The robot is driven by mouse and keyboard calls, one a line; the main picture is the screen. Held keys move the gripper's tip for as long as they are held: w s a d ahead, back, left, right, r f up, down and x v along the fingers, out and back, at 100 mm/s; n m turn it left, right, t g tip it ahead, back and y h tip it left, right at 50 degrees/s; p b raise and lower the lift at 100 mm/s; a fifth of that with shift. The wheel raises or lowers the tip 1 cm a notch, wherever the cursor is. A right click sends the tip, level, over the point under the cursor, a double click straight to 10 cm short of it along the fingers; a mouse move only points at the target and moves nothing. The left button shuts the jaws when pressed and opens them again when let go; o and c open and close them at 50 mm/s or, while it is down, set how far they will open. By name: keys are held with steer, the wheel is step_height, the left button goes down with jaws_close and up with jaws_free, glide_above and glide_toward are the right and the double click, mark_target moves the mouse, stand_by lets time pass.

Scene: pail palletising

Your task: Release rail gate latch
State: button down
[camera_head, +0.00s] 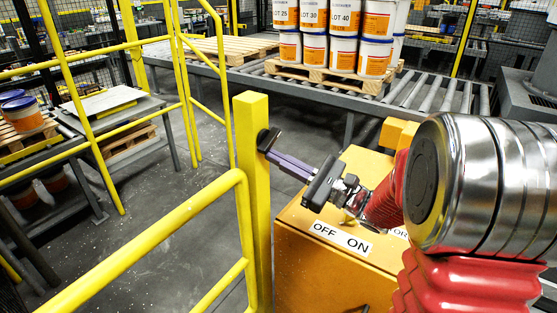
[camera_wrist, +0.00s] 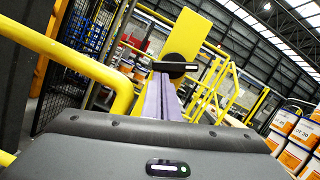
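The rail gate latch (camera_head: 268,140) is a black handle on the side of a yellow gate post (camera_head: 252,185). In the wrist view the latch (camera_wrist: 176,67) is a dark bar lying across in front of a round black mount on the yellow post (camera_wrist: 193,35). My gripper (camera_head: 272,155) reaches toward it with long purple fingers. The fingers (camera_wrist: 160,82) lie side by side, closed together, with their tips at or just below the bar. I cannot tell whether they touch it. Nothing is seen held between them.
Yellow rails (camera_head: 150,245) run left from the post. An orange cabinet (camera_head: 330,265) with OFF and ON labels stands under my arm. Behind, a roller conveyor (camera_head: 425,95) carries a pallet of pails (camera_head: 340,50). A side bench (camera_head: 110,105) stands left. Grey floor lies between.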

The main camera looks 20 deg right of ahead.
steer(key=shift+a+r+m, duration=0.15)
steer(key=shift+a+m, duration=0.05)
steer(key=shift+m, duration=0.6)
steer(key=shift+s+a, duration=0.15)
steer(key=shift+s+a+r, duration=0.1)
steer(key=shift+s+r, duration=0.1)
steer(key=shift+f, duration=0.15)
steer(key=shift+f, duration=0.55)
step_height(320, 180, down, 3)
steer(key=shift+w+f, duration=0.1)
steer(key=v, duration=1)
